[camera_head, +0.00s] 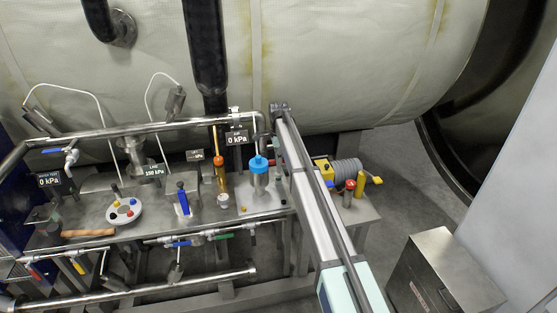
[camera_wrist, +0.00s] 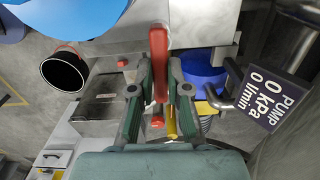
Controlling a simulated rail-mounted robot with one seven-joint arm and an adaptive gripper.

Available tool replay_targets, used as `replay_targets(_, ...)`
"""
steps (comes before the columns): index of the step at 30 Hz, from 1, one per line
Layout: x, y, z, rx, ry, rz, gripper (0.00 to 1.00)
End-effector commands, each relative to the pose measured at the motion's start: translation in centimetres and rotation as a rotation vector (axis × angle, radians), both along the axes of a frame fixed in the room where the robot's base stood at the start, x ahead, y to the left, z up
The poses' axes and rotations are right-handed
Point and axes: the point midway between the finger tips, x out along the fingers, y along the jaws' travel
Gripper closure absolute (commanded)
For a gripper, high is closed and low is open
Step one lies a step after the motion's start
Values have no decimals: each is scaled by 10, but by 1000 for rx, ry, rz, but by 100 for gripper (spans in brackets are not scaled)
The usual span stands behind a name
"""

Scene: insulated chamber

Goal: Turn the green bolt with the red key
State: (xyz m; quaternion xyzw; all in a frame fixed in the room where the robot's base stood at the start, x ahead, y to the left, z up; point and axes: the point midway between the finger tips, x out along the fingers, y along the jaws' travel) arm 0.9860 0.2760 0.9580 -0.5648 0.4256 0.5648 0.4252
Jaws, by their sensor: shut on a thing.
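In the wrist view my gripper (camera_wrist: 160,68) is shut on a long red piece, which I take to be the red key (camera_wrist: 158,50). The key stands out beyond the fingertips, and a small red end shows between the fingers lower down. In the head view my gripper and the key cannot be made out clearly beside the arm. A round white plate (camera_head: 112,217) on the bench carries several small coloured pieces. I cannot pick out a green bolt with certainty in either view.
A steel bench (camera_head: 80,238) with pipes, valves and gauges fills the left. A blue-capped cylinder (camera_head: 259,165) stands near my arm. A side table (camera_head: 362,210) holds a pump (camera_head: 347,172). A metal box (camera_head: 440,275) stands at the lower right. The wrist view shows a pump display (camera_wrist: 275,103).

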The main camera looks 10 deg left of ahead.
Motion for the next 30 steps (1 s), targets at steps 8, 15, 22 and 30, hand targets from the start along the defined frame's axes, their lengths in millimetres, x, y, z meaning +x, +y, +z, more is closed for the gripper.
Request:
replay_targets(8,0,0,15,0,-1,1,100)
replay_targets(15,0,0,26,0,0,1,100)
replay_targets(22,0,0,34,0,0,1,100)
replay_targets(30,0,0,35,0,0,1,100)
